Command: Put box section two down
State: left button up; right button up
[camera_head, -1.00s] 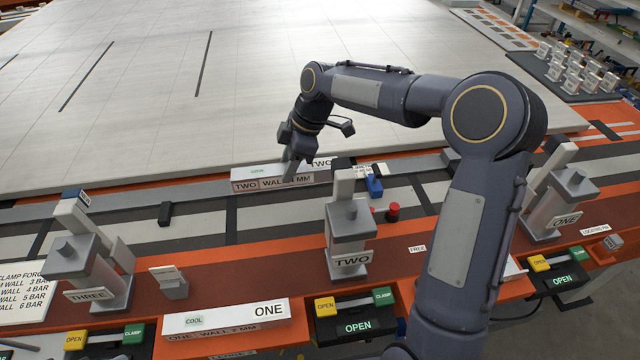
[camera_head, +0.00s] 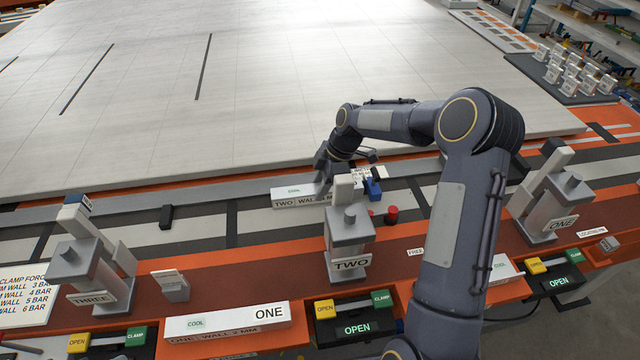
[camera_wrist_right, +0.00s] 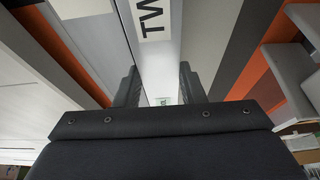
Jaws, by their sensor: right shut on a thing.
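Box section two (camera_head: 292,198) is a long white bar with a TWO WALL label and a green COOL tag. It lies lengthwise behind the clamp marked TWO (camera_head: 350,240), whose post hides its right part. My right gripper (camera_head: 323,182) is shut on it from above. In the right wrist view the bar (camera_wrist_right: 160,55) runs between the two dark fingers (camera_wrist_right: 160,88). I cannot tell whether its underside touches the grey and white strips below. My left gripper is not in view.
Section ONE (camera_head: 226,322) lies at the front. Clamps THREE (camera_head: 92,265) and ONE (camera_head: 552,205) stand at either side. A blue block (camera_head: 373,188) and a red button (camera_head: 391,215) are close right of the held bar. The large pale panel (camera_head: 200,110) lies behind.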

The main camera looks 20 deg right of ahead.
jog(key=o, duration=1.2)
jog(key=shift+c, duration=0.2)
jog(key=v, duration=1.2)
